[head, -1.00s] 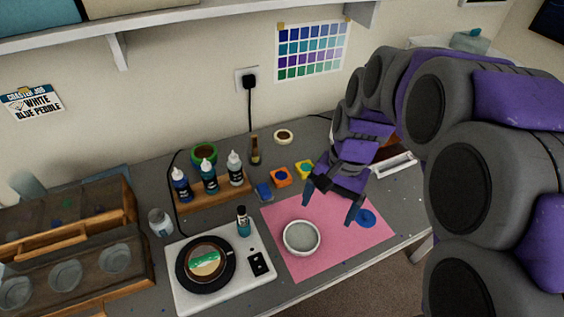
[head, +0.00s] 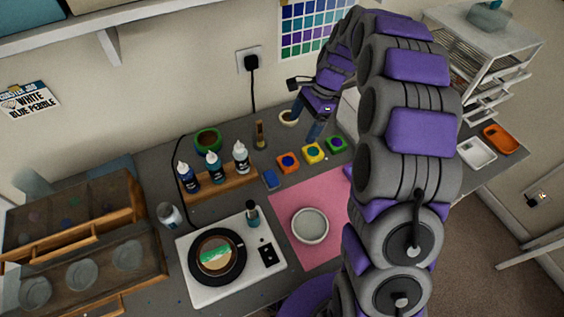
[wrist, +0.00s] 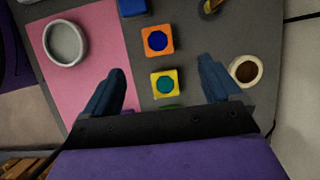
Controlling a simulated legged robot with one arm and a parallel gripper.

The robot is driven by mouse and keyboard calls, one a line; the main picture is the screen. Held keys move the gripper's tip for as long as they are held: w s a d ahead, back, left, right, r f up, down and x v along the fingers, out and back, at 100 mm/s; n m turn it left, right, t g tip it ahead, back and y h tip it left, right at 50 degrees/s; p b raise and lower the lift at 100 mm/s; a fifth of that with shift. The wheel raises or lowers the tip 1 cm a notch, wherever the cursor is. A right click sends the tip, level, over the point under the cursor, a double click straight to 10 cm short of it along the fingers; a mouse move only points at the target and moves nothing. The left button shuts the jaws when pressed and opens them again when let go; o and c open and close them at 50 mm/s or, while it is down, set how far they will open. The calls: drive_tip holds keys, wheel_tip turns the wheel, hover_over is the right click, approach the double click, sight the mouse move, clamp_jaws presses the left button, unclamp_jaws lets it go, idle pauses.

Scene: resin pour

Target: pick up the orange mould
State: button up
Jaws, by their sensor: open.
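The orange mould (head: 502,139) is a shallow, rounded tray lying near the right end of the bench in the head view, beside a white one. It does not show in the wrist view. My gripper (head: 304,119) is open and empty, far to the left of the mould, above the back of the bench near the coloured blocks. In the wrist view its two fingers (wrist: 161,75) stand apart over the grey bench top, with nothing between them in their hold.
A white mould (head: 476,152) lies just left of the orange one, and a white drawer rack (head: 487,62) stands behind. Small orange (head: 288,163) and yellow (head: 313,153) blocks sit below my gripper. A pink mat (head: 335,195) bears a round dish (head: 310,226).

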wheel_tip(320, 180, down, 5)
drive_tip(key=d+b, duration=0.1)
drive_tip(key=b, duration=0.1)
hover_over(289, 161)
drive_tip(key=f, duration=0.2)
drive_tip(key=w+f, duration=0.1)
drive_tip(key=f, duration=0.1)
drive_tip(key=shift+f, duration=0.25)
drive_tip(key=shift+s+d+f, duration=0.1)
drive_tip(key=shift+d+f, duration=0.1)
drive_tip(key=shift+d, duration=0.05)
drive_tip(key=f, duration=0.1)
drive_tip(key=d+f+b, duration=0.1)
drive_tip(key=f+b, duration=0.1)
drive_tip(key=f, duration=0.1)
drive_tip(key=shift+s+d, duration=0.15)
drive_tip(key=shift+s, duration=0.15)
drive_tip(key=shift+a+f, duration=0.15)
drive_tip(key=shift+a, duration=1.05)
drive_tip(key=shift+c, duration=1.2)
drive_tip(key=shift+d, duration=0.45)
drive_tip(key=c, duration=0.8)
